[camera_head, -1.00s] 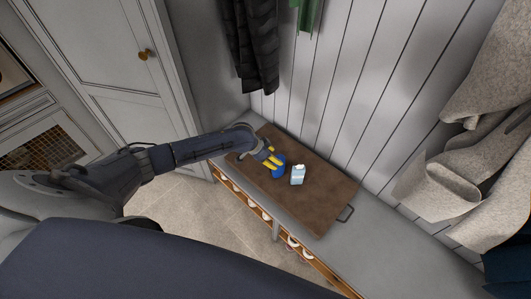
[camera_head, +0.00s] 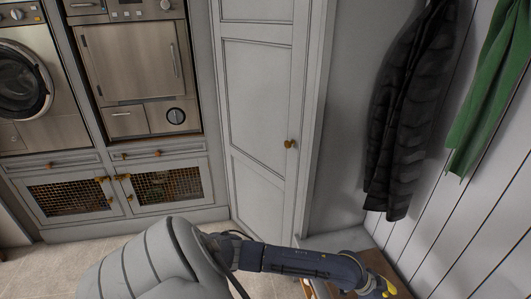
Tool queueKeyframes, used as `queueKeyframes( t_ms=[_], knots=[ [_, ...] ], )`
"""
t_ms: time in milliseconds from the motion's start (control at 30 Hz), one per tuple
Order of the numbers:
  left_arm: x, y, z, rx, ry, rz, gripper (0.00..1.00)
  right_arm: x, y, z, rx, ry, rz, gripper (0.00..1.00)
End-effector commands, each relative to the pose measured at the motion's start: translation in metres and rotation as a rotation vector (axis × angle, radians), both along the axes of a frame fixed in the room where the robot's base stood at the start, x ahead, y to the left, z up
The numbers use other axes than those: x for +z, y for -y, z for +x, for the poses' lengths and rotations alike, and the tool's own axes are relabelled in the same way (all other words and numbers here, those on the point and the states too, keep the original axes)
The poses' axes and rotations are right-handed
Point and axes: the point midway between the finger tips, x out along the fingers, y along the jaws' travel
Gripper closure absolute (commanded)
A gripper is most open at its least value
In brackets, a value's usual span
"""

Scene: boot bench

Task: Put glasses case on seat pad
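My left gripper (camera_head: 385,286) is at the bottom right, cut by the lower edge of the picture. Its yellow parts show, but its fingertips do not, so I cannot tell whether it is open or holds anything. A small strip of the brown seat pad (camera_head: 383,262) shows behind it on the grey bench. No glasses case can be made out in this view. My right gripper is not in view.
A tall grey cupboard door (camera_head: 262,110) with a brass knob stands in the middle. A dark padded coat (camera_head: 410,110) and a green garment (camera_head: 490,95) hang at right. A washing machine (camera_head: 25,75) and low mesh-front cupboards (camera_head: 165,187) stand at left.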

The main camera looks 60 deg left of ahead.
Motion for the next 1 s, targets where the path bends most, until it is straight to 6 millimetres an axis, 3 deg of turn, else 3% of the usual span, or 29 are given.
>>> queueKeyframes(
  t_ms=[33, 200, 333, 467, 567, 767, 867, 1000],
  knots=[
    [0.005, 0.015, -0.004, 0.003, 0.032, -0.035, 0.49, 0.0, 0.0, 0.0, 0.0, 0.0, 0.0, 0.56],
    [0.02, 0.044, -0.007, 0.029, 0.132, -0.111, 0.49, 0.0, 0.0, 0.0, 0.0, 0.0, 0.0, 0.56],
    [0.024, 0.052, -0.008, 0.063, 0.187, -0.146, 0.49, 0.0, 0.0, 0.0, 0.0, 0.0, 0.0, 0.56],
    [0.014, 0.051, -0.01, 0.112, 0.218, -0.161, 0.49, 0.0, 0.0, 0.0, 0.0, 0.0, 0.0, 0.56],
    [-0.012, 0.041, -0.012, 0.163, 0.217, -0.147, 0.49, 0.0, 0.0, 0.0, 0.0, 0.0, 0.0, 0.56],
    [-0.082, 0.012, -0.023, 0.245, 0.157, -0.084, 0.49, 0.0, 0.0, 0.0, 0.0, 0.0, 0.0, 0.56],
    [-0.125, -0.005, -0.037, 0.285, 0.112, -0.042, 0.49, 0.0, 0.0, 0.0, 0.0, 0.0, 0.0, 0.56],
    [-0.2, -0.034, -0.074, 0.345, 0.021, 0.033, 0.49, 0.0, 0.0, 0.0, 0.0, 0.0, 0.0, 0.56]
  ],
)
